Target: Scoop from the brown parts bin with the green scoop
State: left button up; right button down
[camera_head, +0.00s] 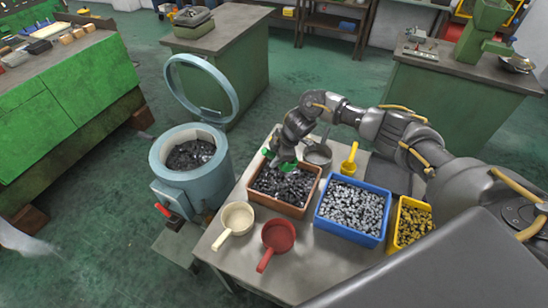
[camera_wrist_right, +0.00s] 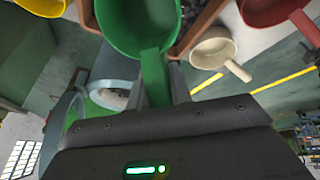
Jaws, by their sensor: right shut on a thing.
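The brown parts bin (camera_head: 264,205) stands on the metal table, filled with dark grey parts (camera_head: 285,186). My right gripper (camera_head: 283,159) is over the far side of this bin. It is shut on the handle of the green scoop (camera_head: 287,166), whose bowl is mostly hidden behind the gripper in the head view. In the right wrist view the green scoop (camera_wrist_right: 140,28) shows large, its handle running down into the jaws. Whether the bowl touches the parts cannot be told. My left gripper is not in view.
A blue bin (camera_head: 349,238) of light parts and a yellow bin (camera_head: 394,238) stand to the right. A cream scoop (camera_head: 237,217), a red scoop (camera_head: 278,237) and a yellow scoop (camera_head: 350,160) lie around. A blue-grey drum (camera_head: 165,172) with raised lid (camera_head: 172,88) stands left of the table.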

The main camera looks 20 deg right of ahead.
aim_at(280, 166)
jog(key=shift+d+f+y+b, duration=0.1)
jog(key=shift+f+y+b, duration=0.2)
jog(key=shift+f, duration=0.15)
jog(key=f+y+b, duration=0.1)
jog(key=b, duration=0.3)
jog(key=f+y+b, duration=0.2)
jog(key=b, duration=0.2)
jog(key=d+f+y+b, duration=0.1)
jog(key=f+y+b, duration=0.1)
jog(key=b, duration=0.1)
jog(key=shift+f+m+t+b, duration=0.1)
jog(key=shift+m+t+b, duration=0.2)
jog(key=shift+b, duration=0.1)
notch_tip(280, 166, down, 6)
jog(key=d+h+p, duration=0.2)
jog(key=h+p, duration=0.2)
jog(key=h, duration=0.2)
jog(key=shift+n+g+h, duration=0.4)
jog(key=shift+h, duration=0.2)
jog(key=r+p, duration=0.5)
jog(key=a+r+p, duration=0.1)
jog(key=r+p, duration=0.1)
jog(key=p, duration=0.1)
jog(key=shift+r, duration=0.3)
jog(key=shift+a+r, duration=0.1)
jog(key=shift+r, duration=0.25)
jog(key=shift+a+r+h+p, duration=0.1)
jog(key=shift+r+h+p, duration=0.35)
jog(key=shift+r, duration=0.5)
